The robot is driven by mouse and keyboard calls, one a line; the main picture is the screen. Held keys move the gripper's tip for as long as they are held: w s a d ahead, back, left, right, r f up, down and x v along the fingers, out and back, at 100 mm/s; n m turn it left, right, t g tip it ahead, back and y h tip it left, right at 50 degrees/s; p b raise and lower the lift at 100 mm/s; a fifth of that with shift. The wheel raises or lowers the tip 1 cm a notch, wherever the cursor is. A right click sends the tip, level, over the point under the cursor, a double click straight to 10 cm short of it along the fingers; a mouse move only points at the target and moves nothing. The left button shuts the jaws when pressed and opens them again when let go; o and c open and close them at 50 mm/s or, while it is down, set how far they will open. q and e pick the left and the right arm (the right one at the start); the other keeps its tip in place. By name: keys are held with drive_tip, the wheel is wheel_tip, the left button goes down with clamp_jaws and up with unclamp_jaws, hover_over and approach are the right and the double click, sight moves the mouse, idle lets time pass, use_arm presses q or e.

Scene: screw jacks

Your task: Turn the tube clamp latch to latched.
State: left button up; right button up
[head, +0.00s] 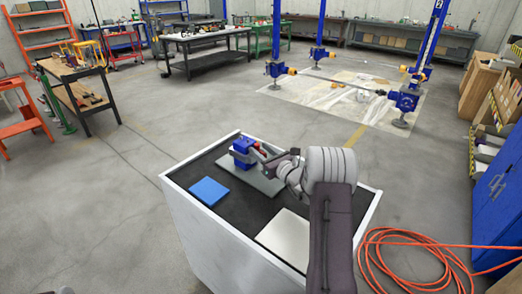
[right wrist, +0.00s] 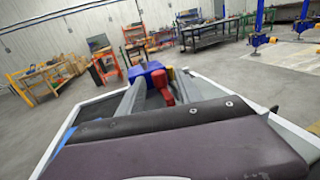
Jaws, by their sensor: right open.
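The tube clamp is a blue block (head: 243,147) on a grey plate (head: 262,184) on top of the cart. In the right wrist view the blue block (right wrist: 147,70) lies just beyond my fingertips. Its red latch handle (right wrist: 162,86) points back toward my wrist and lies between the two grey fingers; I cannot tell whether they touch it. In the head view the red latch (head: 260,148) shows only partly, behind the gripper. My right gripper (head: 262,157) is open around the handle, and its fingers (right wrist: 156,90) reach forward to the block.
The white-rimmed cart (head: 174,180) has a dark top. A blue flat pad (head: 208,191) lies front left and a pale flat panel (head: 284,238) lies front right. Orange hose (head: 405,240) coils on the floor at right. Blue jack columns (head: 278,40) and workbenches stand farther back.

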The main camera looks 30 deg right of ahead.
clamp_jaws()
drive_tip(key=shift+w+d+n+g+y, duration=0.15)
drive_tip(key=shift+n+y, duration=0.35)
drive_tip(key=shift+y, duration=0.3)
drive_tip(key=shift+s+d+n+g+y, duration=0.15)
drive_tip(key=shift+n+y, duration=0.35)
drive_tip(key=shift+y, duration=0.3)
drive_tip(key=shift+w+d+n+g+y, duration=0.15)
drive_tip(key=shift+n+g+y, duration=0.45)
drive_tip(key=shift+n+y, duration=0.6)
drive_tip(key=shift+f+n+g+y, duration=0.1)
drive_tip(key=shift+n+g+y, duration=0.35)
drive_tip(key=shift+y, duration=0.65)
drive_tip(key=shift+w+d+n+g+y, duration=0.1)
drive_tip(key=shift+n+g+y, duration=0.5)
drive_tip(key=shift+y, duration=0.15)
drive_tip(key=shift+w+d+n+g+y, duration=0.1)
drive_tip(key=shift+n+g+y, duration=0.45)
drive_tip(key=shift+y, duration=0.2)
unclamp_jaws()
drive_tip(key=shift+d, duration=0.1)
drive_tip(key=v, duration=0.8)
drive_tip(key=shift+s+d, duration=0.25)
drive_tip(key=shift+s, duration=0.1)
